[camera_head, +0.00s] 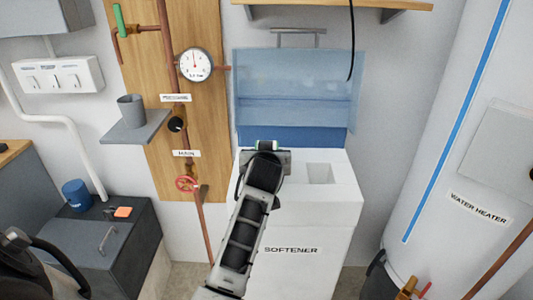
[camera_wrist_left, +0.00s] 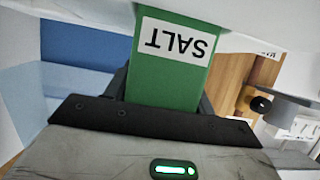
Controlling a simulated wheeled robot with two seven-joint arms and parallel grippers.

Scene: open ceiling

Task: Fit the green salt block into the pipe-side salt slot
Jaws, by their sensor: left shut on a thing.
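The green salt block (camera_wrist_left: 165,75), with an upside-down SALT label, is between the fingers of my left gripper (camera_wrist_left: 165,105) in the left wrist view. Its far end meets a white surface at the picture's top; I cannot tell whether it has entered a slot. In the head view my left gripper (camera_head: 266,152) is over the left, pipe-side part of the white softener's top (camera_head: 345,160), with a little green showing at its tip. The arm hides the pipe-side slot. The other slot (camera_head: 320,173), to the right, is open and looks empty. My right gripper is not in view.
The softener's translucent blue lid (camera_head: 295,85) stands raised behind. Copper pipe (camera_head: 200,235) with a red valve wheel (camera_head: 187,184) runs to the left. A grey shelf (camera_head: 135,128) holds a cup (camera_head: 131,107). The water heater (camera_head: 450,150) stands to the right.

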